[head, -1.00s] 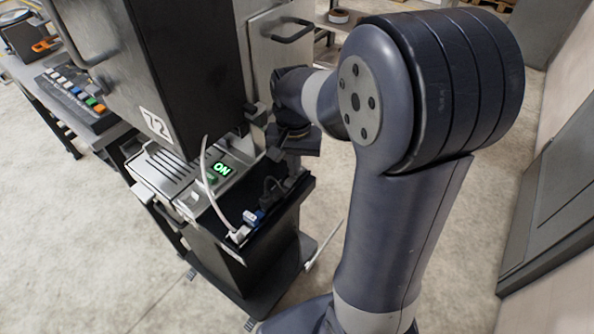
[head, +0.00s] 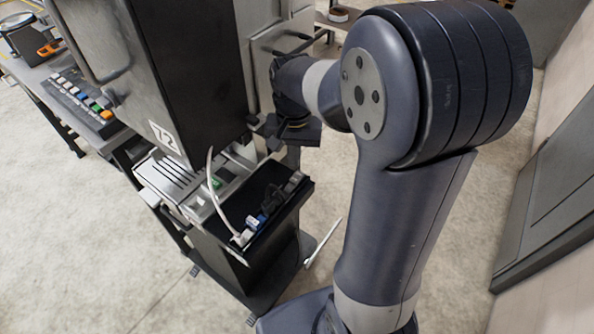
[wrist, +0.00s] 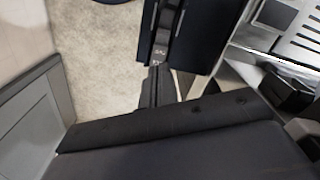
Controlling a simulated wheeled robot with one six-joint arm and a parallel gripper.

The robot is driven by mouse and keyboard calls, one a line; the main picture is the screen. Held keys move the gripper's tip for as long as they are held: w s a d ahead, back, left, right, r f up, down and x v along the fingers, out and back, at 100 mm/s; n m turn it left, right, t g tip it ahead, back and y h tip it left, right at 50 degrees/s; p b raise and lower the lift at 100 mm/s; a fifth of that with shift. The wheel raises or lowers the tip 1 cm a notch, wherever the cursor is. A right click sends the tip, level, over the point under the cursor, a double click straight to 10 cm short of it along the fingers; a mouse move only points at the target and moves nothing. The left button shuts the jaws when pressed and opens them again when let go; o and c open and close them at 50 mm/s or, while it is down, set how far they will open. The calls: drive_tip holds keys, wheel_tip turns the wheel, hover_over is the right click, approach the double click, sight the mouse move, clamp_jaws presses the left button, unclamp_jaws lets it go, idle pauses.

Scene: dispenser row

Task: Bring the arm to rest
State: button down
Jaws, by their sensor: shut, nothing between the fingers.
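My arm reaches from the right side of the head view to the machine marked 72. My gripper (head: 260,125) is at its end, beside the lower right edge of the dark machine housing (head: 195,75) and above the black open-topped box. It is shut and empty. In the wrist view my gripper's dark fingers (wrist: 158,85) show together in the middle, with my dark wrist body filling the bottom. I cannot tell from the head view whether the fingertips touch the housing.
Below my gripper, the black box (head: 295,188) holds cable plugs (head: 252,222). A pale cable (head: 214,190) rises beside a green button (head: 216,183). A grey cabinet (head: 550,200) stands at right. A table with a button panel (head: 82,100) is at left.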

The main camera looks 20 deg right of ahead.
sight(295, 180)
drive_tip(key=shift+r+p, duration=0.3)
drive_tip(key=shift+r, duration=0.35)
drive_tip(key=shift+f, duration=0.1)
wheel_tip(295, 180, down, 7)
drive_tip(key=b, duration=0.6)
drive_tip(key=shift+r, duration=0.35)
